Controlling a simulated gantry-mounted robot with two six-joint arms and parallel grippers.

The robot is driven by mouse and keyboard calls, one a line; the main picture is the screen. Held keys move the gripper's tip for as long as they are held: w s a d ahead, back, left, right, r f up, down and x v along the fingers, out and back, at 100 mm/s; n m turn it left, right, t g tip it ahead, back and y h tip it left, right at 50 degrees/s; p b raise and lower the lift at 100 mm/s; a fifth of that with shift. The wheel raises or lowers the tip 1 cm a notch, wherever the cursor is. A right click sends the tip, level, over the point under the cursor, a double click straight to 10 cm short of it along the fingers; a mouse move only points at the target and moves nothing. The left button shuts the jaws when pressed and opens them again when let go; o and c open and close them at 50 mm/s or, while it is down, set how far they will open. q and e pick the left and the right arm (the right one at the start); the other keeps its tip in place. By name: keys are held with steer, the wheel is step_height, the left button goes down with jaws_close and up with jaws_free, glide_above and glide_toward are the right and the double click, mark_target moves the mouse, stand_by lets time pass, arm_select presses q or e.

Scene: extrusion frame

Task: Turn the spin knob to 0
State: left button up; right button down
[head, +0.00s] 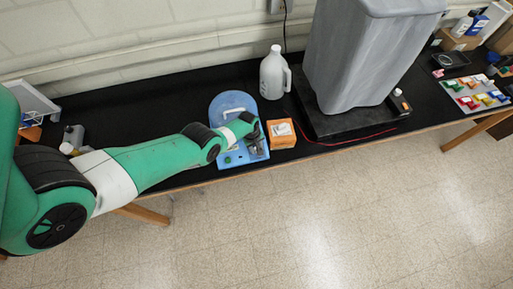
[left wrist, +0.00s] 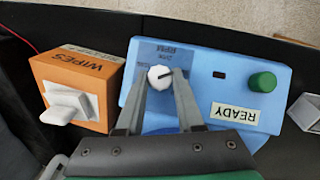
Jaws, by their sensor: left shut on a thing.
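The spin knob (left wrist: 160,77) is a round white knob with a dark pointer line, on the front panel of a blue device (left wrist: 215,60). In the left wrist view its pointer aims to the right and slightly up. My left gripper (left wrist: 161,84) is shut on the knob, with one finger on each side of it. In the head view the blue device (head: 232,102) stands on the black bench, and my left gripper (head: 255,143) covers its front panel. The panel print beside the knob is partly hidden and too small to read fully. My right gripper is not in view.
A green knob (left wrist: 263,82) and a READY label (left wrist: 235,113) sit on the same panel. An orange wipes box (head: 282,135) stands close beside the device. A white jug (head: 275,74) and a large grey bin (head: 365,50) stand behind and to the right.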

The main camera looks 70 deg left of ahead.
arm_select(q)
jaws_close()
